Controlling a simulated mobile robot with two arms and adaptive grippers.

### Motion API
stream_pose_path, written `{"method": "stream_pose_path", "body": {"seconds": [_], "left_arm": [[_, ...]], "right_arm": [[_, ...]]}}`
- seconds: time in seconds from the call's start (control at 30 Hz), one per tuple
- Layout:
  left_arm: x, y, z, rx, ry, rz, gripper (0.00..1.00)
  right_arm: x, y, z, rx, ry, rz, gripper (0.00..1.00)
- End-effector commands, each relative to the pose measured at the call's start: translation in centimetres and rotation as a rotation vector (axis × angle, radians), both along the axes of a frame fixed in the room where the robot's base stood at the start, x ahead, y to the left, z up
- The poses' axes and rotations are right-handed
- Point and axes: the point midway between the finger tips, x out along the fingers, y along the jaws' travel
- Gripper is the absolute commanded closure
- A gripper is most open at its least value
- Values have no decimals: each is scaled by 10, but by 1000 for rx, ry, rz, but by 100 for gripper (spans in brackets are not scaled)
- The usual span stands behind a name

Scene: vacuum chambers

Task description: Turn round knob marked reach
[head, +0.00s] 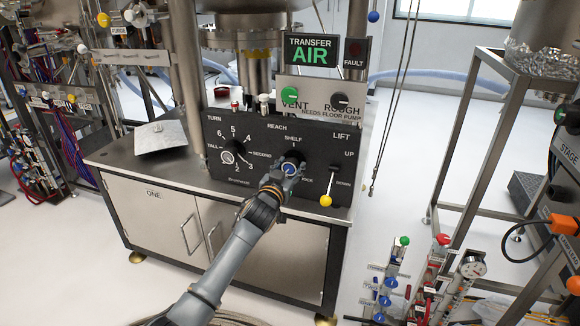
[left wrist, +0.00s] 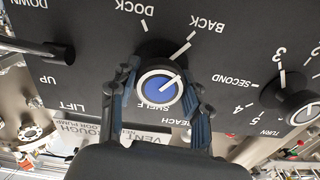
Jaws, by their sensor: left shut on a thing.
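The round reach knob (head: 291,167) is on the black control panel (head: 262,190), under the words REACH and SHELF. My left gripper (head: 283,174) is at this knob, its arm coming up from below. In the left wrist view the knob (left wrist: 160,88) has a blue cap with a white line, in a white ring. The two fingers of my left gripper (left wrist: 159,100) are shut on its sides. That view is upside down, with SHELF, DOCK and BACK around the knob. My right gripper is not in view.
Left of the reach knob is the TURN knob (head: 228,157). Right of it is the LIFT lever (head: 330,184) with a yellow ball end. VENT (head: 290,96) and ROUGH (head: 340,99) knobs sit above. The TRANSFER sign (head: 312,50) reads AIR. Steel frames stand on the right.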

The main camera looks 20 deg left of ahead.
Motion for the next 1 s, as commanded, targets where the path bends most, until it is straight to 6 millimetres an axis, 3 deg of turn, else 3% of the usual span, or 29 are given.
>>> {"method": "stream_pose_path", "body": {"seconds": [0.17, 0.5, 1.0], "left_arm": [[0, 0, 2, 133, -5, 0, 84], [0, 0, 2, 453, -15, -1, 84], [0, 0, 1, 928, -32, 0, 84]], "right_arm": [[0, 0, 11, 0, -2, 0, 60], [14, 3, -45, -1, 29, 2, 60], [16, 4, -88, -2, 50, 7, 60]]}}
